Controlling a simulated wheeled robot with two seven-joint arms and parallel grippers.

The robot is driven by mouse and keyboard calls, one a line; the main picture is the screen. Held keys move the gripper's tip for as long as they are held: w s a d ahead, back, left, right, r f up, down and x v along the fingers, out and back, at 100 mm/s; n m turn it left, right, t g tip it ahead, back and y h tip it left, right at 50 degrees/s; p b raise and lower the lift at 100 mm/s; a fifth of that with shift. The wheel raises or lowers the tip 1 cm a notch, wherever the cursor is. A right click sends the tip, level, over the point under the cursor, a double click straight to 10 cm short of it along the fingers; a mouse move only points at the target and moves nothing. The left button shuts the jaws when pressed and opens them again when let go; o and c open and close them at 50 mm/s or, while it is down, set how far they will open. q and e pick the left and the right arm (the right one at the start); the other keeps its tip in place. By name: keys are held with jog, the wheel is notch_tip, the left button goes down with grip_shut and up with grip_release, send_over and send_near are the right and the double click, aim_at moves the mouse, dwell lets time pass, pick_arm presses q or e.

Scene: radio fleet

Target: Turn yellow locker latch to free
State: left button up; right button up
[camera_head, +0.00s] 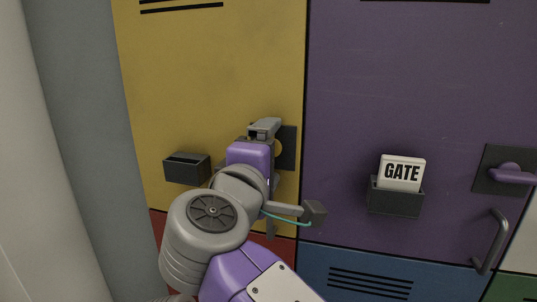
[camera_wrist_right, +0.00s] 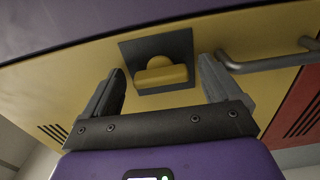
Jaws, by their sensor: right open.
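The yellow locker (camera_head: 215,75) has a yellow latch (camera_wrist_right: 160,75) on a dark square plate (camera_wrist_right: 184,45). In the right wrist view the latch knob lies between and just beyond my right gripper's (camera_wrist_right: 160,84) two spread fingers, which do not close on it. In the head view my right gripper (camera_head: 264,128) is at the dark plate (camera_head: 288,148), and my wrist covers most of the latch. My left gripper is not in view.
A purple locker (camera_head: 420,80) stands to the right, with a GATE card (camera_head: 401,172) in a dark holder (camera_head: 396,200) and a purple latch (camera_head: 511,173). An empty dark holder (camera_head: 186,168) is on the yellow door. A grey handle (camera_wrist_right: 265,62) is close beside my right gripper.

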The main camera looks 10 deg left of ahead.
jog(key=shift+s, duration=0.1)
jog(key=s+b, duration=0.1)
jog(key=s, duration=0.6)
jog(key=shift+s+a, duration=0.15)
jog(key=shift+s, duration=0.05)
